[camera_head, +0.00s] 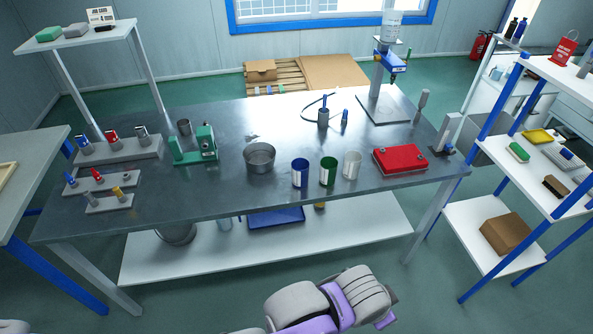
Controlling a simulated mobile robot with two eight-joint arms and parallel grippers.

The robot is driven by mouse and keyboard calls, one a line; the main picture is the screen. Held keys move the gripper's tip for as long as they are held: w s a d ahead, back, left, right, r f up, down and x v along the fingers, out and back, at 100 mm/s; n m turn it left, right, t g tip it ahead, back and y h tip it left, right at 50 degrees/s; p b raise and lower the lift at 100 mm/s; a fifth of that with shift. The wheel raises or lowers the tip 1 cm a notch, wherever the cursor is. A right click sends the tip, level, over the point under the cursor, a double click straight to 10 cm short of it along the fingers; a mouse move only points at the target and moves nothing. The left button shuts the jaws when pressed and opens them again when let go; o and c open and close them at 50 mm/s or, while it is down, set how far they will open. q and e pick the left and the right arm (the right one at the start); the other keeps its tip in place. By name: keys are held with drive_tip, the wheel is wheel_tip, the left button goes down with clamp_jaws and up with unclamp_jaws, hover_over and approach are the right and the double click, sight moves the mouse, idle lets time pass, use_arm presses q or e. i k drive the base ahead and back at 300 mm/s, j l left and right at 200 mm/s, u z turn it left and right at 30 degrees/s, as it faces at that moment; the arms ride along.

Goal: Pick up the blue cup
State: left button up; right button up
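The blue cup (300,175) stands upright on the metal workbench (235,202), near its front edge and right of the middle. It is open at the top and has a pale label on its side. A green cup (328,173) stands just to its right, and a white cup (352,165) stands beyond that. The three cups are close together but apart. No gripper fingers show in the view. White and purple parts of my own arm show at the bottom, below the bench's front edge and well away from the blue cup.
A metal bowl (260,157) stands left of the blue cup, with a green device (195,147) farther left. A red case (400,160) lies right of the cups. The bench front before the cups is clear. A shelf rack (530,185) stands at the right.

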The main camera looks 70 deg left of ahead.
sight(300, 166)
drive_tip(key=u, duration=2)
